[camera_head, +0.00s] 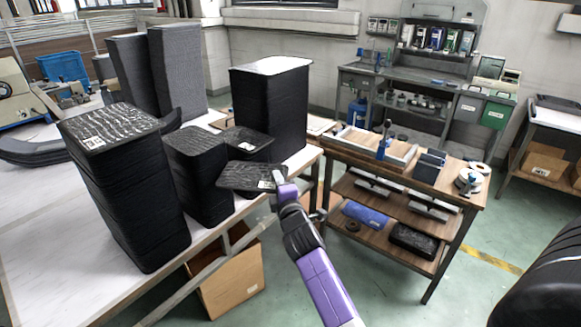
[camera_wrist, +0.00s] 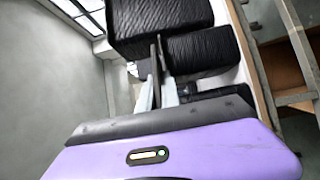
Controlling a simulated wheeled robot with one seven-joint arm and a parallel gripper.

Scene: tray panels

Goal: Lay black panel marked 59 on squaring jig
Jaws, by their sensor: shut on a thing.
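My gripper (camera_head: 277,188) is shut on the near edge of a thin black panel (camera_head: 243,176) with wavy grain and a white label. The panel is roughly level beside the black stacks, at the white table's right edge. The label's number is too small to read. In the wrist view the fingers (camera_wrist: 158,75) show with a thin dark edge between them, most likely the panel edge-on. A shallow wooden frame (camera_head: 352,148) on the wooden bench, at right, looks like the squaring jig; its bed is bare in the part I see.
Tall black stacks stand on the white table (camera_head: 35,205): one at left (camera_head: 130,200), one at back (camera_head: 270,110), shorter ones between. The bench (camera_head: 455,182) also holds a blue-handled tool (camera_head: 383,145), a dark block (camera_head: 429,166) and tape rolls (camera_head: 470,178). A gap separates table and bench.

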